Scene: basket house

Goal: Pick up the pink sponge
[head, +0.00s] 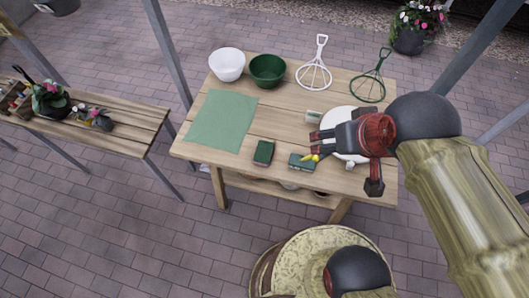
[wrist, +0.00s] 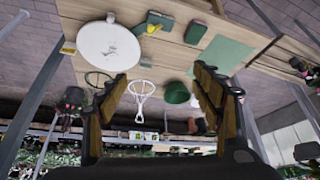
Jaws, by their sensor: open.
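I cannot make out a pink sponge in either view. My gripper (head: 318,144) is open and empty, over the right part of the wooden table, with its fingers towards the left. In the wrist view my gripper (wrist: 158,82) has its two fingers wide apart, with nothing between them. A dark green block (head: 264,152) lies near the table's front edge. A second dark green block (head: 302,161) lies to its right, with a small yellow thing (head: 313,157) at it. A white plate (head: 340,118) is partly hidden behind my gripper.
A green mat (head: 222,119) covers the table's left part. A small pale item (head: 313,117) lies beside the plate. Metal posts flank the table.

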